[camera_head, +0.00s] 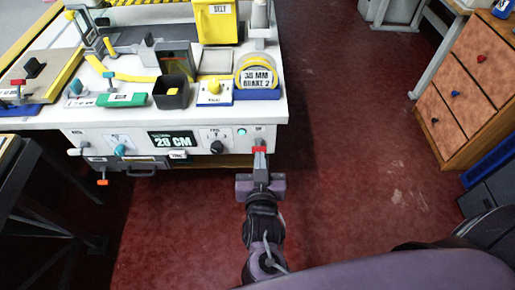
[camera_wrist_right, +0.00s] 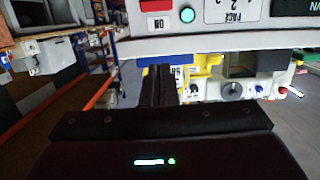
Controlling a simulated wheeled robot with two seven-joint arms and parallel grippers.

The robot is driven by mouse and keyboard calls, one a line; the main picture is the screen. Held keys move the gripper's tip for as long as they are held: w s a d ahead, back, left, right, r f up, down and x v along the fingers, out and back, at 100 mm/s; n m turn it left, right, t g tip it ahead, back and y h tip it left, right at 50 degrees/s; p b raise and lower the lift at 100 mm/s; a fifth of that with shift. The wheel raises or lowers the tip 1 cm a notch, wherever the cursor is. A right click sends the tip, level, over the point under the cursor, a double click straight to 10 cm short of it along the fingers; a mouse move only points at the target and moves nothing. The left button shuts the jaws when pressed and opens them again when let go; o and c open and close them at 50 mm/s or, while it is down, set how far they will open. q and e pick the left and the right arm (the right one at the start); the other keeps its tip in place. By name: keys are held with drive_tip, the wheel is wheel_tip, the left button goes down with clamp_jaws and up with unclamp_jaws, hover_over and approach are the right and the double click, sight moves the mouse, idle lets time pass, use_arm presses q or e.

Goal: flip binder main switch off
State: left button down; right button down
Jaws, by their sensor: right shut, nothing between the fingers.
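The binder is a white bench-like machine (camera_head: 200,112) at the upper left of the head view, with a front panel (camera_head: 100,133) along its near edge. A red switch (camera_head: 259,149) sits at the panel's right end, below a small label that seems to read ON. It also shows at the top edge of the wrist view as a red piece (camera_wrist_right: 157,5). My right gripper (camera_head: 260,159) is shut and empty, its tips just in front of the red switch; I cannot tell whether they touch. The fingers also show in the wrist view (camera_wrist_right: 158,72). My left gripper is out of view.
A green button (camera_head: 241,131) and a black knob (camera_head: 216,147) lie left of the switch. Wooden drawers (camera_head: 470,85) stand right; the red floor (camera_head: 350,150) between is clear.

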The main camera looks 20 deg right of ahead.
sight(259, 148)
drive_tip(key=shift+w, duration=0.1)
drive_tip(key=x, duration=1)
drive_tip(key=shift+s+a+f, duration=0.1)
drive_tip(key=shift+s+f, duration=0.2)
drive_tip(key=shift+f, duration=0.3)
drive_tip(key=shift+s+a+f, duration=0.1)
drive_tip(key=shift+s+f, duration=0.25)
drive_tip(key=shift+f, duration=0.3)
drive_tip(key=shift+s+f, duration=0.35)
drive_tip(key=shift+f, duration=0.1)
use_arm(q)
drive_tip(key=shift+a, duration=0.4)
use_arm(e)
drive_tip(key=shift+a+f, duration=0.1)
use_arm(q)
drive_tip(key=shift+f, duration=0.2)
